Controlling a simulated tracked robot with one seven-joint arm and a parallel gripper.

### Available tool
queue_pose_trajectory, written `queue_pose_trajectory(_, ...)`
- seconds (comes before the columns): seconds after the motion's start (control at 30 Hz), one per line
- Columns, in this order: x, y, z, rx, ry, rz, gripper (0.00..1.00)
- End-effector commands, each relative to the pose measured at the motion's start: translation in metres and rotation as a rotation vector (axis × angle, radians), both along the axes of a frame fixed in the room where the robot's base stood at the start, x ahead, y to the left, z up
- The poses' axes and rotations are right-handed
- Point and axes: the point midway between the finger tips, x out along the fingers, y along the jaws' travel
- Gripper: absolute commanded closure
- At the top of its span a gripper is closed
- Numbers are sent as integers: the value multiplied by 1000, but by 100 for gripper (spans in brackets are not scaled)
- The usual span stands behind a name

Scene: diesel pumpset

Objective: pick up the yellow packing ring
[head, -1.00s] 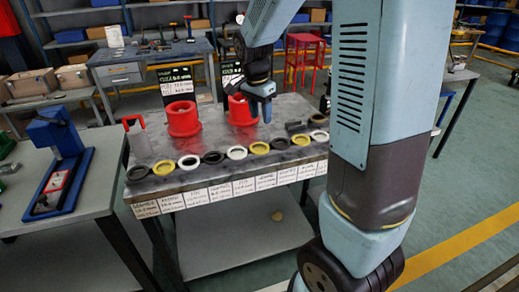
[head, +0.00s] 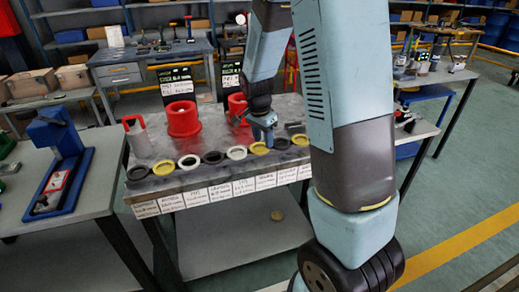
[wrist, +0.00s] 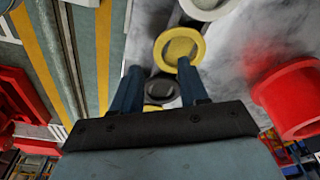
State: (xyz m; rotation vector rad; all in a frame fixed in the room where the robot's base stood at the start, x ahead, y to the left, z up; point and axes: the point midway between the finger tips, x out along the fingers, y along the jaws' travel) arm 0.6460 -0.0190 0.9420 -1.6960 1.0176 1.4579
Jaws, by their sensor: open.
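In the wrist view a yellow ring (wrist: 179,49) shows just past the tips of my gripper (wrist: 158,66), nearer the right finger. A dark ring (wrist: 160,90) shows between the fingers.
Red flanged cylinders (head: 183,119) stand behind the row; one also shows in the wrist view (wrist: 292,98). A grey cylinder with a red handle (head: 138,138) stands at the table's left. White label cards (head: 208,194) line the front edge.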

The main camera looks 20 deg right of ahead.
Motion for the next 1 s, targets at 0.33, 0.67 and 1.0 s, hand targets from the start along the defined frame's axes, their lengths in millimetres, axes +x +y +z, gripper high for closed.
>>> queue_pose_trajectory(0.33, 4, -6, -37, 0, 2, -1, 57)
queue_pose_trajectory(0.67, 4, -6, -38, 0, 1, -1, 62)
queue_pose_trajectory(1.0, 4, -6, -38, 0, 1, -1, 95)
